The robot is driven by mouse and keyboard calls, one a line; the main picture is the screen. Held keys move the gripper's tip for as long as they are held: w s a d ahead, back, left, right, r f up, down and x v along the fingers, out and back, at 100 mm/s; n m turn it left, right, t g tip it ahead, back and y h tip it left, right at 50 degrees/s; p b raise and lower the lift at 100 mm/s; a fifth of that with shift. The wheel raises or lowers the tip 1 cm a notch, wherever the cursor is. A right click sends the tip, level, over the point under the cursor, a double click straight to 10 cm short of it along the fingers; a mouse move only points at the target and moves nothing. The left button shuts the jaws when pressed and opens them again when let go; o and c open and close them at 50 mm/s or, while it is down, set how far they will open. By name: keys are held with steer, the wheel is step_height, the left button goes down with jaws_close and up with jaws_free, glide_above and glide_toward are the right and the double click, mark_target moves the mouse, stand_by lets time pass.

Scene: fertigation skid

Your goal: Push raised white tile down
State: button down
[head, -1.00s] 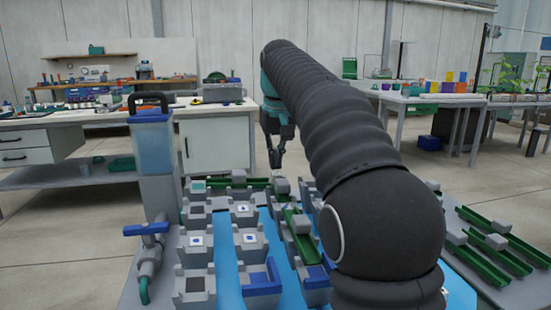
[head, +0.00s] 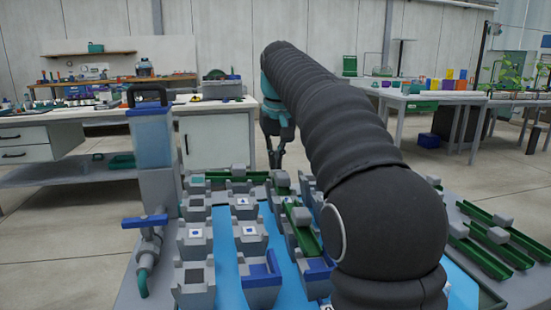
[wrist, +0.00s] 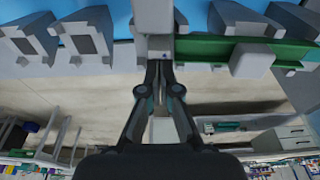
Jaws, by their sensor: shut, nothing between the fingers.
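My gripper (head: 275,160) is shut and empty, pointing down over the far edge of the skid. In the wrist view its fingertips (wrist: 159,66) meet at the lower end of a pale grey block (wrist: 154,16); I cannot tell whether they touch it. Small white tiles with dark blue marks sit in grey holders: one at the near left (head: 195,233), one right of it (head: 249,230), and one farther back (head: 242,201). A teal-faced tile (head: 197,181) is at the back left. I cannot tell which white tile is raised. My arm hides part of the skid's right side.
A clear blue tank (head: 151,143) with a black handle and a blue-handled valve (head: 145,221) stand at the left. Green channels (head: 303,232) with grey blocks run among the holders. A workbench (head: 215,108) stands behind, with open floor between.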

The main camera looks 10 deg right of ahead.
steer(key=shift+f+b, duration=0.75)
steer(key=shift+f, duration=0.5)
steer(key=shift+r, duration=0.2)
step_height(320, 180, up, 5)
steer(key=p, duration=0.6)
steer(key=shift+r, duration=1.35)
